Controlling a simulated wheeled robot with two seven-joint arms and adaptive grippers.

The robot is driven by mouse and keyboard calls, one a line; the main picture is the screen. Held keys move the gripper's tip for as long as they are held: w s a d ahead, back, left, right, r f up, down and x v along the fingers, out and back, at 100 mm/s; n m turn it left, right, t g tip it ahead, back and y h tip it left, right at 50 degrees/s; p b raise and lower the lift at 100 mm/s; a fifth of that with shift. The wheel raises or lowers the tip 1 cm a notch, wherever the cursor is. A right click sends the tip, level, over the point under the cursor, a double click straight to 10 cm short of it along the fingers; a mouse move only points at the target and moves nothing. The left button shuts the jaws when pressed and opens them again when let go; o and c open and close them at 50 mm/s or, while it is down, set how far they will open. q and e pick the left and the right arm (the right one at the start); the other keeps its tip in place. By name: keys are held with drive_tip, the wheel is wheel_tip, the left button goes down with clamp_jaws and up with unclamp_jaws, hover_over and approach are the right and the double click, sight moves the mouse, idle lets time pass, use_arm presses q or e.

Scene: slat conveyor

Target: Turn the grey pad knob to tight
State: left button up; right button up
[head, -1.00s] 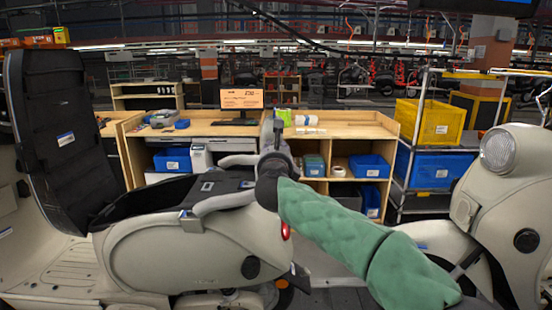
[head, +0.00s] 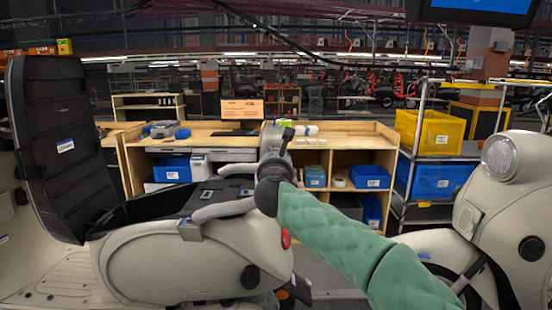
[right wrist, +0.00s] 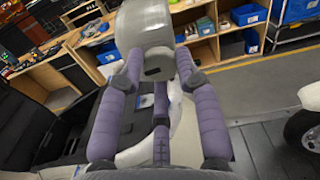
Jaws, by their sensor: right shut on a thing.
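My right gripper (head: 275,148) stands over the rear of the cream scooter (head: 190,260), on an arm with a green quilted sleeve. In the right wrist view its purple-sleeved fingers (right wrist: 160,75) are shut on a grey rounded thing (right wrist: 145,30), which runs out of the top of the picture and has a dark patch low on its face. I cannot tell whether this is the grey pad knob, and I make out no tight mark. A grey part shows at the fingers in the head view, mostly covered by them. My left gripper is not in view.
The scooter's black seat panel (head: 60,145) stands raised at left. A grab rail (head: 222,208) lies close below my right gripper. Another scooter's headlight (head: 502,156) is at right. A wooden bench (head: 350,133) and yellow crate (head: 432,130) stand behind.

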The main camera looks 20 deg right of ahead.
drive_tip(key=o, duration=1.2)
drive_tip(key=shift+a+f, duration=0.1)
drive_tip(key=shift+f, duration=0.05)
drive_tip(key=shift+c, duration=0.2)
drive_tip(key=v, duration=1.2)
